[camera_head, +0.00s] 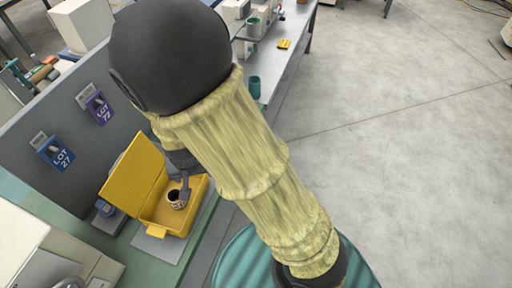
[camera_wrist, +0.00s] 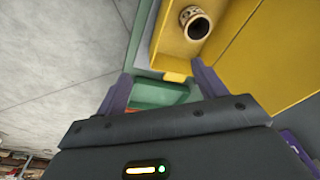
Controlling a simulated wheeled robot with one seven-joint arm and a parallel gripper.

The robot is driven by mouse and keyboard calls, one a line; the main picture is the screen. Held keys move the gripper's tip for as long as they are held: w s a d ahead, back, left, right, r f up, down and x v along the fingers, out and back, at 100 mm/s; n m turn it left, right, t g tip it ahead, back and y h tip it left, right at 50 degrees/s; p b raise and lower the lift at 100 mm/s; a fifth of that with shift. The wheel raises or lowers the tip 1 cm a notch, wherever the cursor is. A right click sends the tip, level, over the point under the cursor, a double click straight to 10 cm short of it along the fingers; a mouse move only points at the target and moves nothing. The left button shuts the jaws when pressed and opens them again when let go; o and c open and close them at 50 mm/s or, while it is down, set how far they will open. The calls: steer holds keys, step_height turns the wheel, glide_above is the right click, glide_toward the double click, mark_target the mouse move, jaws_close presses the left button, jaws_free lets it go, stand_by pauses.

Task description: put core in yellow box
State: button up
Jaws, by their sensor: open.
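The core (camera_head: 176,202), a small beige ring with dark marks and a dark hole, stands inside the open yellow box (camera_head: 134,176). In the wrist view the core (camera_wrist: 193,18) sits on the yellow floor near the top edge, apart from the fingers, beside the yellow box's large panel (camera_wrist: 275,50). My gripper (camera_head: 185,190) is over the box close to the core and partly hidden by my arm. In the wrist view my gripper (camera_wrist: 158,84) is open, with two purple fingers spread and nothing between them.
A teal cup (camera_head: 254,87) stands on the bench further back. The floor at right is clear.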

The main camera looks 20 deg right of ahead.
steer(key=s+d+r, duration=0.2)
steer(key=d+r, duration=0.2)
steer(key=d, duration=0.4)
steer(key=s+d+r+n, duration=0.1)
steer(key=s+d+r, duration=0.1)
steer(key=d+r, duration=0.3)
steer(key=d, duration=0.4)
